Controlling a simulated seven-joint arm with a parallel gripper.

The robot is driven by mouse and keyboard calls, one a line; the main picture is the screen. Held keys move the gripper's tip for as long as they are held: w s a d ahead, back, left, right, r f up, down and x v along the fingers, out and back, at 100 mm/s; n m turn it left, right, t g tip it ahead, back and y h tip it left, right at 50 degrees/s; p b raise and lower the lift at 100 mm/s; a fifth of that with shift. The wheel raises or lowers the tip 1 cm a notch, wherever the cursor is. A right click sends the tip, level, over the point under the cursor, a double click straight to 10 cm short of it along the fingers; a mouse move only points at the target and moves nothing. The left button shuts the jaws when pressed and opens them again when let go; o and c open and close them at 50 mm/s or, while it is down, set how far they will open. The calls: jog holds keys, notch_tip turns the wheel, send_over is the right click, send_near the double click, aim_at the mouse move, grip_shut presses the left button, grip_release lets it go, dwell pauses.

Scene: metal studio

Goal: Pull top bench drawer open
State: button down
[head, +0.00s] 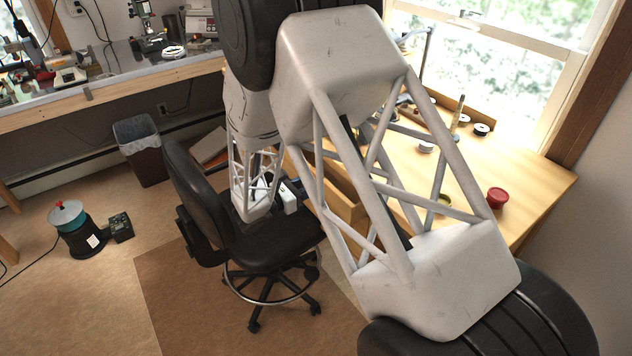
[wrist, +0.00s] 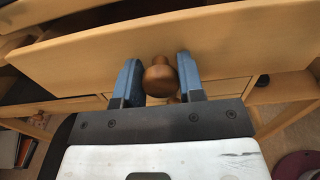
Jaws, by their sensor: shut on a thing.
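The top bench drawer (wrist: 240,45) has a pale wooden front that spans the wrist view. A dark gap shows behind its upper edge, so it stands partly open. Its round brown knob (wrist: 160,82) sits between the two blue fingers of my gripper (wrist: 159,76), which is shut on it. In the head view the drawer (head: 345,202) juts out from under the bench, partly hidden behind my arm. My gripper (head: 288,194) is at its front there, above the chair seat. The drawer's inside is mostly hidden.
A black swivel chair (head: 268,240) stands close below my gripper. The wooden bench (head: 535,185) carries a red lid (head: 497,197) and small items. More drawer fronts show below in the wrist view. A bin (head: 142,155) stands further back.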

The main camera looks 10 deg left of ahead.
jog(key=shift+s+a, duration=0.4)
jog(key=c, duration=0.8)
grip_release()
jog(key=shift+o, duration=0.2)
jog(key=v, duration=0.7)
jog(key=shift+s+a, duration=0.3)
jog(key=shift+r, duration=0.1)
